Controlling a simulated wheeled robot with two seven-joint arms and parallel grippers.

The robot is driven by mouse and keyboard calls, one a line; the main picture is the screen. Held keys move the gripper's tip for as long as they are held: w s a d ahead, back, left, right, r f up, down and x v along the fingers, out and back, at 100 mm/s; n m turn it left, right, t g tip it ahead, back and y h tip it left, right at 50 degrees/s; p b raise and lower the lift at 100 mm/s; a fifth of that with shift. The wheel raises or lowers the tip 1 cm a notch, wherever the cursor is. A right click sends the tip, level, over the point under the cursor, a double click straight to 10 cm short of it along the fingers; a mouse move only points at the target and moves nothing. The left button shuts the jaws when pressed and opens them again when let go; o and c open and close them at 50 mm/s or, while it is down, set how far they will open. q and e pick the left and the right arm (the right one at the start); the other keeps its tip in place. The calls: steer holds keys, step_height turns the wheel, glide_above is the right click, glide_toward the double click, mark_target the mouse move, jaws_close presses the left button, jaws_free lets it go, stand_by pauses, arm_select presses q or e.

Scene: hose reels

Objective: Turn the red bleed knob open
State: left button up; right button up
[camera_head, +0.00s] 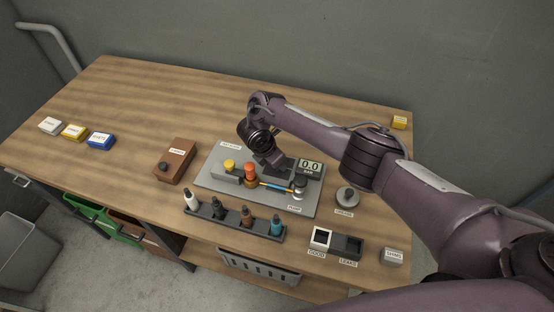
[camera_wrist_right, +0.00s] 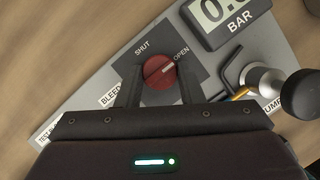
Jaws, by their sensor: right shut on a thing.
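The round red bleed knob (camera_wrist_right: 155,75) sits on a dark plate on the grey test board (camera_head: 212,178). In the right wrist view its white mark points up and right, toward the word OPEN; SHUT is printed to the upper left. My right gripper (camera_wrist_right: 158,84) is shut on the knob, one dark finger on each side. In the head view my right gripper (camera_head: 276,165) is down at the board and hides the knob. My left gripper is in neither view.
A gauge (camera_head: 310,166) reading 0.0 BAR and a pump (camera_head: 299,184) stand just right of the gripper. Yellow (camera_head: 229,165) and orange (camera_head: 250,170) caps stand left. A bottle rack (camera_head: 232,222) lies in front. The table's back left is clear.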

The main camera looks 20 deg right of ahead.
steer(key=shift+r, duration=0.1)
steer(key=o, duration=1)
steer(key=p+v, duration=0.3)
steer(key=v, duration=0.4)
steer(key=shift+r, duration=0.35)
steer(key=shift+a, duration=0.15)
